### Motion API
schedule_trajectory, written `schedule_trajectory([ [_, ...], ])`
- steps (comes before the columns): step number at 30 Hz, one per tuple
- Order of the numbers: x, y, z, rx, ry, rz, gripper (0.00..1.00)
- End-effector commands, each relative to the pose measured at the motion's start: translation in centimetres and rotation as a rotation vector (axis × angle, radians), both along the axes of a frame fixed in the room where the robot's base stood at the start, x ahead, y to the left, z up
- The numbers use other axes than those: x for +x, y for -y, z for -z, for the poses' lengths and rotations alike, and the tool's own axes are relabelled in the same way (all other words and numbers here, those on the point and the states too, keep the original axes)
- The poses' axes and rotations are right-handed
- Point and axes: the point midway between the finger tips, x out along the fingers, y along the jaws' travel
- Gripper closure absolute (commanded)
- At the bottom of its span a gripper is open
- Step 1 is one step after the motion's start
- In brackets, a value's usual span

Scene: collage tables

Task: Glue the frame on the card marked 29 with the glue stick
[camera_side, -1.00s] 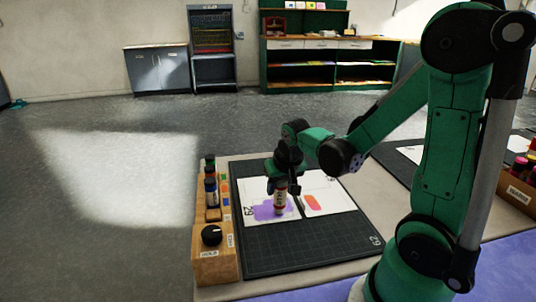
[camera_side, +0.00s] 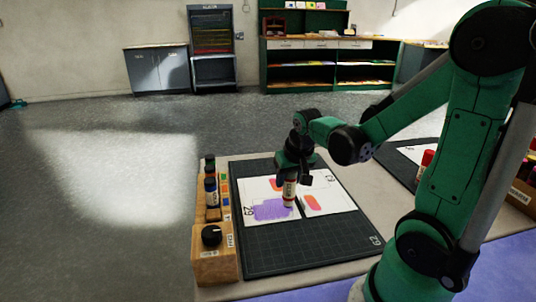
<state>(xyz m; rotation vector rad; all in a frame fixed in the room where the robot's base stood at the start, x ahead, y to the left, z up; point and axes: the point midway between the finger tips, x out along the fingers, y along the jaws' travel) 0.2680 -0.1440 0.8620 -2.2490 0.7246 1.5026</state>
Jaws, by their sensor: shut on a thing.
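The tube's lower end is at the right edge of a purple patch (camera_side: 268,210) on a white card (camera_side: 262,186). I cannot tell whether it touches the card. The card also carries an orange patch (camera_side: 276,184) above, partly behind my gripper, and a mark at its left that looks like 29. A second white card (camera_side: 335,201) with an orange-red patch lies beside it to the right. Both are on a dark gridded mat (camera_side: 290,252).
A wooden holder (camera_side: 214,266) with a black knob, dark bottles (camera_side: 211,188) and coloured tabs stands along the mat's left edge. A red-capped bottle (camera_side: 427,160) and a wooden box (camera_side: 516,190) stand to the right. The mat's front part is clear.

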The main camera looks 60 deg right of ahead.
Motion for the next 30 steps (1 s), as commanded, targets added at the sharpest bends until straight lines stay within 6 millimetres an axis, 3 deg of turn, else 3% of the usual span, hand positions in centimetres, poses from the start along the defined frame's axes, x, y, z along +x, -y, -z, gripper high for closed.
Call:
schedule_trajectory([
  [15, 0.0, 0.0, -5.1, 0.0, 0.0, 0.0, 1.0],
  [30, 0.0, 0.0, -5.3, 0.0, 0.0, 0.0, 1.0],
])
